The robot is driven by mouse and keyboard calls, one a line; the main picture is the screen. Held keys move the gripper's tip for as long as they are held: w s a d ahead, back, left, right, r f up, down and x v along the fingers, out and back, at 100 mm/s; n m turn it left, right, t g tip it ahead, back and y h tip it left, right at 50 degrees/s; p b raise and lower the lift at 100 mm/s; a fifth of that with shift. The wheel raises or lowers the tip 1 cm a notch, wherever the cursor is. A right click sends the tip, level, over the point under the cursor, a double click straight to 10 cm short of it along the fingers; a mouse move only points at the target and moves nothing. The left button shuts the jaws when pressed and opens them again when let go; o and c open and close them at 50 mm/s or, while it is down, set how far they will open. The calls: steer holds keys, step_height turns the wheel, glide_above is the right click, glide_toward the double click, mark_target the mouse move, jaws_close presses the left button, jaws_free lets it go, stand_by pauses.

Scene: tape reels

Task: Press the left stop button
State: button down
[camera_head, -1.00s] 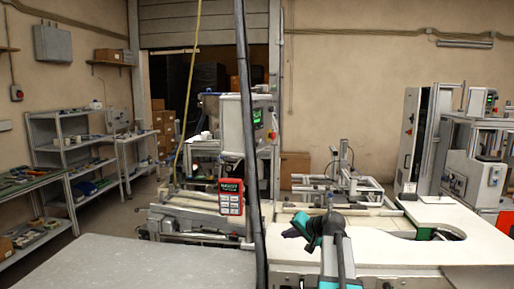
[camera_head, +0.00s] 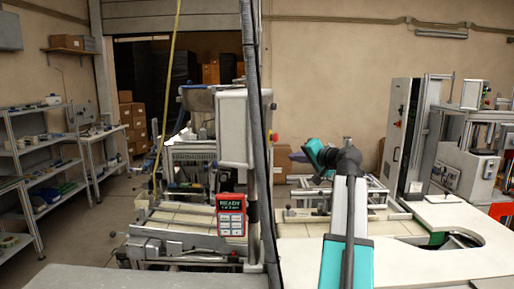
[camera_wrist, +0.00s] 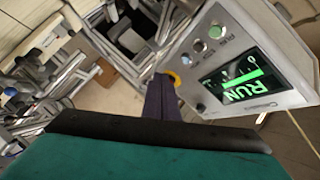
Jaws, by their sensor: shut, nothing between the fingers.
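A red stop button (camera_head: 274,137) sticks out at the right side of the left machine's grey control box (camera_head: 232,128) in the head view. In the wrist view, a yellow ring (camera_wrist: 173,75), apparently the button's collar, shows on the panel edge just beyond my fingertips; the button itself is mostly hidden behind them. My gripper (camera_head: 297,157) is raised right of the button and points left. Its dark fingers (camera_wrist: 163,95) are shut and empty in the wrist view. I cannot tell whether they touch the button.
The control panel's lit screen (camera_wrist: 232,84) reads RUN, beside several small buttons. A black vertical cable (camera_head: 255,120) stands in front of the control box. A red handheld unit (camera_head: 231,214) reads READY. A white table (camera_head: 410,262) lies front right.

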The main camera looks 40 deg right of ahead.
steer(key=shift+w+d+r, duration=0.15)
steer(key=shift+d+r, duration=0.15)
steer(key=shift+r, duration=0.35)
steer(key=shift+w, duration=0.1)
steer(key=w+a+p, duration=0.1)
steer(key=w+a, duration=0.4)
steer(key=w, duration=0.2)
stand_by(0.5)
steer(key=shift+w, duration=0.1)
stand_by(1.9)
steer(key=shift+w+a, duration=0.15)
steer(key=shift+w, duration=0.1)
